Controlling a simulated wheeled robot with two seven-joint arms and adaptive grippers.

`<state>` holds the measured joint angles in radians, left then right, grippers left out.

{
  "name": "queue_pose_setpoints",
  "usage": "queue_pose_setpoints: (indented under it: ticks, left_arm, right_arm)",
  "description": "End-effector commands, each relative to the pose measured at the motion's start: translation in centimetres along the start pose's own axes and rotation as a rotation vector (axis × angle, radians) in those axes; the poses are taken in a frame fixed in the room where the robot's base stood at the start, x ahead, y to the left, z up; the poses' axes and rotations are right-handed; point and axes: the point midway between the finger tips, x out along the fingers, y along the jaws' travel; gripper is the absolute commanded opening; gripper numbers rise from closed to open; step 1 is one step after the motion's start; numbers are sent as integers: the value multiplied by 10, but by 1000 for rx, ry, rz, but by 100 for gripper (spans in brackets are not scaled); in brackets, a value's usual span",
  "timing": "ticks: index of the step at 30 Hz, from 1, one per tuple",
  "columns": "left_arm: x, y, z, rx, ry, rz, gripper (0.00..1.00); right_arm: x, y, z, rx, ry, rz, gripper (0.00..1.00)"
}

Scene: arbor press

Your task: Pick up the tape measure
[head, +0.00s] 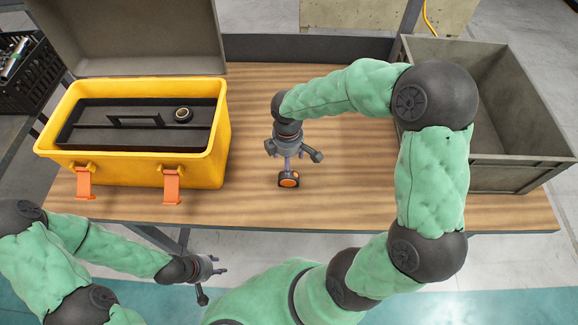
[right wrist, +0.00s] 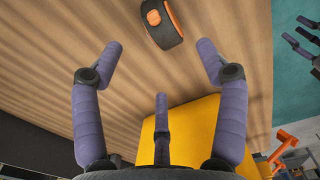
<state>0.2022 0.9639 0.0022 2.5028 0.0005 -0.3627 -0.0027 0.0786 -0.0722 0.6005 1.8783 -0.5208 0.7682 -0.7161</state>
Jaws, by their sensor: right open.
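The tape measure (head: 289,180), black with an orange face, sits on the wooden table near its front edge. It also shows at the top of the right wrist view (right wrist: 160,22), beyond the fingertips. My right gripper (head: 292,157) is over the table just behind the tape measure in the head view. Its purple fingers are spread wide and empty in the right wrist view (right wrist: 160,62), with no finger around the tape measure. My left gripper (head: 211,281) is open and empty, in front of the table's front edge.
A yellow toolbox (head: 215,135) with orange latches, its grey lid raised, stands left on the table. A black tray with a tape roll (head: 183,114) is inside. A grey crate (head: 515,178) stands right. A black basket (head: 38,92) is far left. Table around the tape measure is clear.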

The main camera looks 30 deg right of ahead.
Motion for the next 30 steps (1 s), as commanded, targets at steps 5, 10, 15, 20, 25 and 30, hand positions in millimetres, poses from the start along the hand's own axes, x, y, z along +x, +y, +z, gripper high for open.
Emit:
queue_pose_setpoints:
  ticks: [5, 10, 15, 20, 25, 30]
  left_arm:
    - [4, -2, 0, -1, -1, 0, 40]
    - [10, -4, 0, -1, -2, 0, 40]
    - [12, -4, 0, -1, -1, 0, 40]
    - [15, -6, 0, -1, -1, 0, 40]
    - [22, -8, 0, -1, -1, 0, 40]
    - [26, -9, -1, -1, -1, 0, 40]
  right_arm:
    - [17, 0, 1, -2, -2, -2, 74]
    - [43, 0, 1, 0, -3, -3, 74]
    - [57, 0, 1, 0, 0, 0, 74]
    - [68, 0, 2, 0, -1, -1, 74]
    - [93, 1, 3, 0, -1, -2, 74]
    - [108, 2, 3, 0, 0, -1, 74]
